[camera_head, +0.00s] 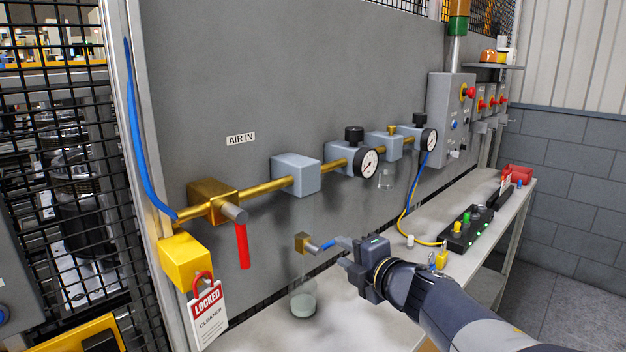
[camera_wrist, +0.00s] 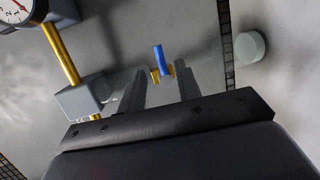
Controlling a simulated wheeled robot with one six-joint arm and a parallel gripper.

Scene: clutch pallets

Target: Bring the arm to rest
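My gripper (camera_head: 346,252) reaches in from the lower right, in front of the grey panel above the bench. In the wrist view, my gripper (camera_wrist: 162,82) shows two dark fingers standing apart with nothing clamped between them, so it is open. In the wrist view the blue lever (camera_wrist: 158,59) appears in line with the finger gap. I cannot tell whether a finger touches it.
A clear cup (camera_head: 303,300) stands on the bench (camera_head: 270,332) below the valve. A brass pipe (camera_head: 257,190) with a red handle (camera_head: 242,246) and gauges (camera_head: 370,162) runs along the panel. A yellow lockout with tag (camera_head: 208,312) hangs left.

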